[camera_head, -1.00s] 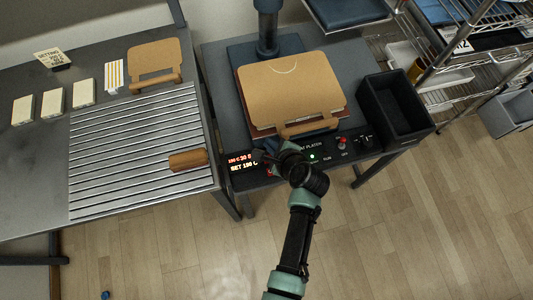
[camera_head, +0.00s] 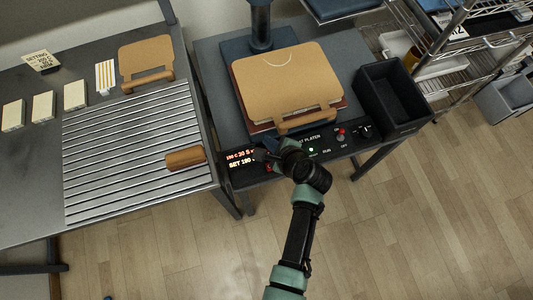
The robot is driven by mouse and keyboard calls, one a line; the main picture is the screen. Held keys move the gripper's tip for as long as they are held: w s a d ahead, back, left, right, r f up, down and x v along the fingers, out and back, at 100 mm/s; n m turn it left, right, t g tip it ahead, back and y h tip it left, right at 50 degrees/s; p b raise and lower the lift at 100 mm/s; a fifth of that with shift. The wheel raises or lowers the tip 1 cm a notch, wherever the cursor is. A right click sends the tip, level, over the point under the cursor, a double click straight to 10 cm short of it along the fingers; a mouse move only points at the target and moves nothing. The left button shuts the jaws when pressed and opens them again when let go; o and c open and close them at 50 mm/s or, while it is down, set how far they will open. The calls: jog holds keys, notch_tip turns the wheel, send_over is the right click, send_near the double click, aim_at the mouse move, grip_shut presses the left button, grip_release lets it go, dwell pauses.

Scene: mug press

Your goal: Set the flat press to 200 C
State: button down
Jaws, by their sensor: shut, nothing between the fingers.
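The flat press (camera_head: 289,84) stands on a dark table, its tan platen cover on top. Its control panel (camera_head: 330,142) runs along the front edge. At the panel's left end a lit display (camera_head: 240,158) shows an orange-red upper line and a lower line reading "SET 190", partly covered by my gripper. A green light (camera_head: 311,150), a red button (camera_head: 340,132) and a dark knob (camera_head: 365,131) sit further right on the panel. My gripper (camera_head: 262,156) is shut and empty at the panel, beside the display. My wrist hides part of the panel and any contact.
A black bin (camera_head: 392,97) stands right of the press. On the left table are a slatted rack (camera_head: 125,150), a brown cylinder (camera_head: 185,159), a tan board (camera_head: 147,58), several pale blocks and a note card (camera_head: 41,61). Wire shelving (camera_head: 440,70) is at right.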

aim_at(269, 153)
jog(key=shift+f+b, duration=2.4)
jog(key=shift+f, duration=0.8)
jog(key=shift+f, duration=0.1)
jog(key=shift+f, duration=0.3)
jog(key=shift+f+b, duration=0.5)
jog(key=shift+r, duration=0.15)
jog(key=shift+r+p, duration=0.75)
jog(key=shift+p, duration=0.25)
notch_tip(269, 153, up, 5)
jog(key=p, duration=0.5)
jog(key=shift+r, duration=0.1)
